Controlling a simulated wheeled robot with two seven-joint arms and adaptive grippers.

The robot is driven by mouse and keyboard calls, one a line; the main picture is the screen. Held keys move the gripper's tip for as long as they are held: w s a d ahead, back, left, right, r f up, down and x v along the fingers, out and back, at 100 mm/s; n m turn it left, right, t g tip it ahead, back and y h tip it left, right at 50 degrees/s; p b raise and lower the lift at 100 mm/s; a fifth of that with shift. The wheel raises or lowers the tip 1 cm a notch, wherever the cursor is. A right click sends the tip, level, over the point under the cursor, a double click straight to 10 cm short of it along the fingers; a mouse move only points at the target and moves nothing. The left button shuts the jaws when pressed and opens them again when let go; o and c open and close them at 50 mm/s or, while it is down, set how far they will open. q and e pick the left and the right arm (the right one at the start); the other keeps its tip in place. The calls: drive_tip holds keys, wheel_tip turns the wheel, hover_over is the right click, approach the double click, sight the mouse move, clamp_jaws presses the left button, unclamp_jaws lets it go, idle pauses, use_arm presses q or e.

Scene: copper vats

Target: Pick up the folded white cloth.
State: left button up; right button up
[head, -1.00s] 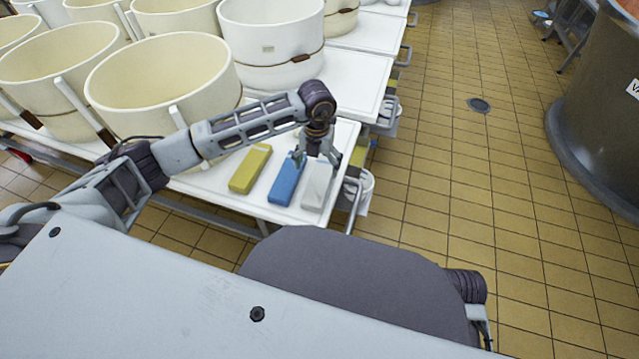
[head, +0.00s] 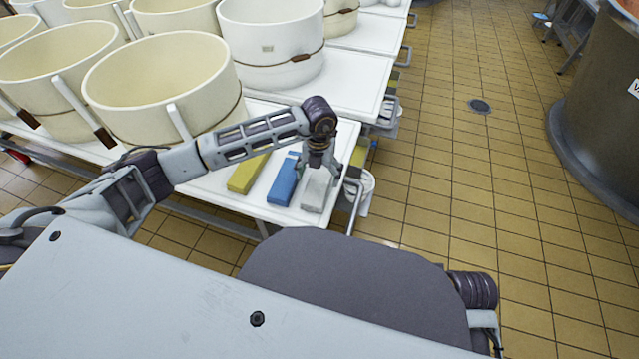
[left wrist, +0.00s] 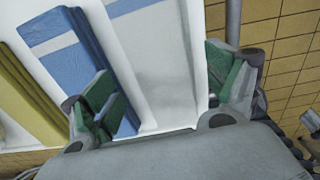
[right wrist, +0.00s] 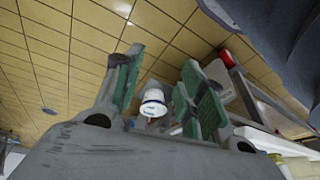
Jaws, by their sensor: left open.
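The folded white cloth (head: 315,191) lies on the white table near its right front corner, at the right end of a row of folded cloths. In the left wrist view the white cloth (left wrist: 165,75) fills the space between my left fingers. My left gripper (head: 319,173) is open, pointing down over the cloth, with one finger on each side of it. I cannot tell whether the fingers touch it. My right gripper (right wrist: 160,95) is open and empty; in the right wrist view it faces the tiled floor.
A blue folded cloth (head: 283,185) lies just left of the white one, close to a left finger. A yellow folded cloth (head: 246,175) lies further left. Large cream vats (head: 165,85) stand behind. A bucket (head: 367,190) hangs at the table's right edge.

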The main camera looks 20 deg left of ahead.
use_arm(q)
drive_tip(key=shift+d+f, duration=0.1)
drive_tip(key=shift+f, duration=1)
drive_tip(key=shift+f+b, duration=0.35)
drive_tip(key=shift+c, duration=0.7)
drive_tip(key=c, duration=1.1)
use_arm(e)
drive_tip(key=shift+a+f, duration=0.25)
drive_tip(key=shift+a, duration=0.1)
